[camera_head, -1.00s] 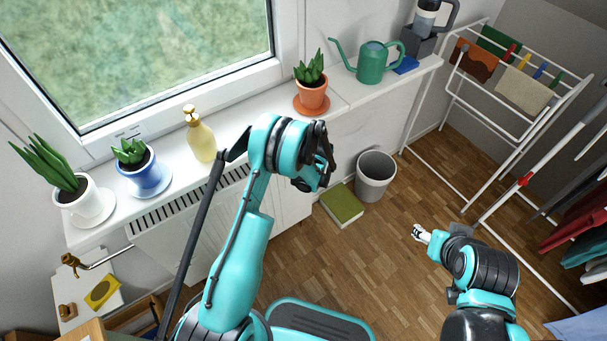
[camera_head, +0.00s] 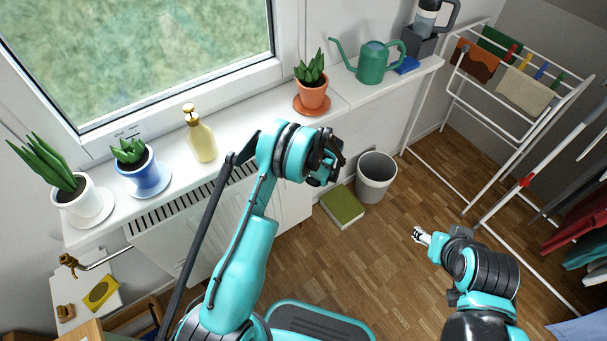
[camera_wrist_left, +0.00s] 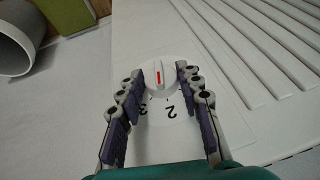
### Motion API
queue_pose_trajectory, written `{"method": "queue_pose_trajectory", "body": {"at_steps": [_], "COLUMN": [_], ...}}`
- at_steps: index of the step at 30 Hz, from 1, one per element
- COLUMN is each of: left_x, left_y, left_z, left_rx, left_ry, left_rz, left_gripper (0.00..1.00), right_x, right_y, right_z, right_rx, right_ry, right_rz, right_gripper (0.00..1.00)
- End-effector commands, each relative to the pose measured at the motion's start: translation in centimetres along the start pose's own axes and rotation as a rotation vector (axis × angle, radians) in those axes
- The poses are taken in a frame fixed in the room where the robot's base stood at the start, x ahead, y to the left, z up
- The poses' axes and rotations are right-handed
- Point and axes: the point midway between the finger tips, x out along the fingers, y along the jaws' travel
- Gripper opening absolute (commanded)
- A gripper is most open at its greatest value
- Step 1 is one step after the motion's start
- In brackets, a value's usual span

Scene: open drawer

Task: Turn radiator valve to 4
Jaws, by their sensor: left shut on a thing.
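The radiator valve knob (camera_wrist_left: 159,78) is white and round with a red mark, seen in the left wrist view. The mark points up in that picture, toward the side away from the gripper's palm. Below the knob the white plate shows the numbers 2 and 3; no 4 can be made out. My left gripper (camera_wrist_left: 159,70) has its fingers on both sides of the knob and is shut on it. In the head view my left gripper (camera_head: 328,162) is beside the radiator (camera_head: 195,205) and the knob is hidden. My right gripper (camera_head: 421,235) is over the floor, its fingers too small to judge.
A grey bin (camera_head: 376,178) and a green box (camera_head: 342,206) stand on the floor close to my left gripper. The sill above holds potted plants, a yellow bottle (camera_head: 201,140) and a green watering can (camera_head: 372,65). A drying rack (camera_head: 500,90) stands right.

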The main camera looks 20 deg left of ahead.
Motion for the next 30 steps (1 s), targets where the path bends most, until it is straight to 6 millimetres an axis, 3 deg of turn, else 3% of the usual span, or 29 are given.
{"method": "queue_pose_trajectory", "body": {"at_steps": [15,30], "left_x": [0.17,0.2], "left_y": [0.8,0.88], "left_z": [0.04,0.0], "left_rx": [0.138,0.18], "left_ry": [0.002,0.002], "left_rz": [-0.333,-0.436], "left_gripper": [0.06,0.06], "right_x": [1.12,1.11], "right_y": [0.0,0.0], "right_z": [0.8,0.79], "right_rx": [0.0,0.0], "right_ry": [0.0,0.0], "right_rz": [0.0,0.0], "right_gripper": [0.56,0.56]}}
